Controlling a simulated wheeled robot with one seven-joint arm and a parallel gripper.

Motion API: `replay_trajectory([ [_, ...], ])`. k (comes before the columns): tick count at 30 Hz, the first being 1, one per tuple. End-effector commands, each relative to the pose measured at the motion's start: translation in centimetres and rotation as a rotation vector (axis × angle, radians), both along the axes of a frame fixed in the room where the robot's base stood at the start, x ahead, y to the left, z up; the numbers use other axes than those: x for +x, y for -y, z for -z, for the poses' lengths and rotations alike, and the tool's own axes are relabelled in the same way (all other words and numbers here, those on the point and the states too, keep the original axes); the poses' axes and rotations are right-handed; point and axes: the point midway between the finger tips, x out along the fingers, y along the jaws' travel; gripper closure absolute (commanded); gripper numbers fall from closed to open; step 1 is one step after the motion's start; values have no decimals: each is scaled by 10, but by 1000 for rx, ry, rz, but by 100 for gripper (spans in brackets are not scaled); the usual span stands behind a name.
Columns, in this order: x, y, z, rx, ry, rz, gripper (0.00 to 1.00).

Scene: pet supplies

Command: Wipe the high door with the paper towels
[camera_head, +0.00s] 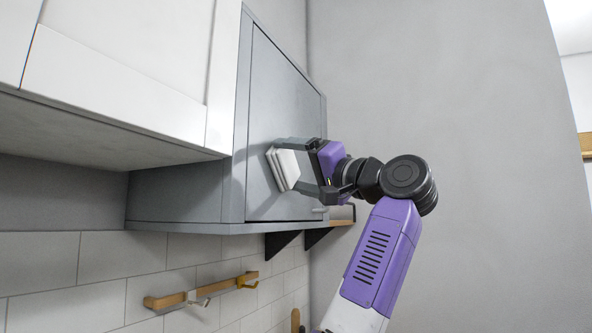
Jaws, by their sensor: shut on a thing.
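The high door (270,90) is the flat grey front of a grey wall cabinet and looks closed. My gripper (290,165) is shut on the paper towels (284,170), a small white folded stack. The towels are at the lower middle part of the door, facing its surface. They look very close to the door, but I cannot tell whether they touch it. The gripper fingers hide part of the stack and of the door behind it.
White cabinets (125,95) hang at the left, nearer than the grey one. Below are white tiles (55,262), a wooden rail (200,290) with hooks, and a bracketed shelf (340,213). The grey wall (430,90) at right is bare.

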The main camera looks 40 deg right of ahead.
Motion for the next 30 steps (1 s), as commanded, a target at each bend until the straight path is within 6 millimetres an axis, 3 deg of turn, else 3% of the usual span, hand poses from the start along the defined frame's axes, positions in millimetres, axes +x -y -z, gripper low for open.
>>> replay_trajectory([
  [9, 1, 0, -20, -2, 0, 1, 46],
  [30, 15, 38, -19, -1, -2, 1, 46],
])
